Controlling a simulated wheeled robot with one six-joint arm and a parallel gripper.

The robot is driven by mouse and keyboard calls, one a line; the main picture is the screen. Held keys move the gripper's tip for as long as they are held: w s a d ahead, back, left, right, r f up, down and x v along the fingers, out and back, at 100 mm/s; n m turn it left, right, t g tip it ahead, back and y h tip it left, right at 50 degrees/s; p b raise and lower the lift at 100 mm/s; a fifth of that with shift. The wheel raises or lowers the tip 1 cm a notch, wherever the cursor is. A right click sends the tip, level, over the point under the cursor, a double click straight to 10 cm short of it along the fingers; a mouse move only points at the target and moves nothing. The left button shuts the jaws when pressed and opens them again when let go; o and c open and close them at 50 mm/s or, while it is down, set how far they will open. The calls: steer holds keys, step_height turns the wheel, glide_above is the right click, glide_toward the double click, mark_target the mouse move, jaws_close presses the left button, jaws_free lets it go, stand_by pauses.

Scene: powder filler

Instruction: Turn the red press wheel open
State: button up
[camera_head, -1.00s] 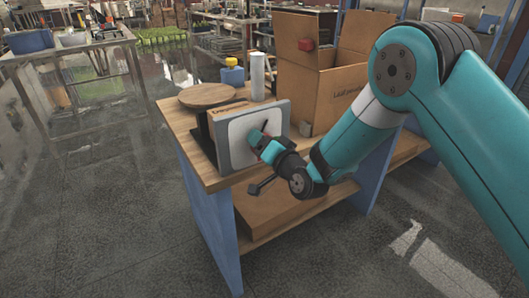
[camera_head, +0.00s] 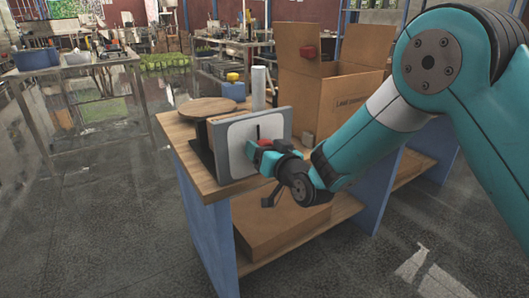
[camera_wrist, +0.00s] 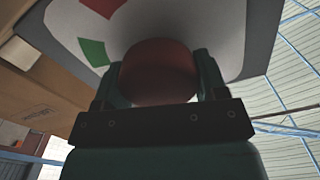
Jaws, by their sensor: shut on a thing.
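The red press wheel (camera_wrist: 158,72) sits between the two fingers of my gripper (camera_wrist: 160,80) in the wrist view. The fingers are shut on its sides. In the head view my gripper (camera_head: 262,152) is at the front of a grey panel (camera_head: 230,183) with a white face, and a bit of the red wheel (camera_head: 266,143) shows between the fingers. A dark slot or pointer (camera_head: 258,132) shows on the white face above the wheel. In the wrist view the white face has a red mark (camera_wrist: 104,6) and a green mark (camera_wrist: 94,51).
The panel stands on a wooden bench (camera_head: 204,186) with blue legs. A round wooden disc (camera_head: 207,107), a white cylinder (camera_head: 259,88) and an open cardboard box (camera_head: 330,95) stand behind it. Another carton (camera_head: 280,225) lies on the lower shelf. Floor at the left is clear.

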steer(key=o, duration=0.9)
steer(key=shift+o, duration=0.2)
steer(key=shift+s+d, duration=0.1)
steer(key=b+v, duration=1)
steer(key=v, duration=0.7)
steer(key=shift+s+d, duration=0.1)
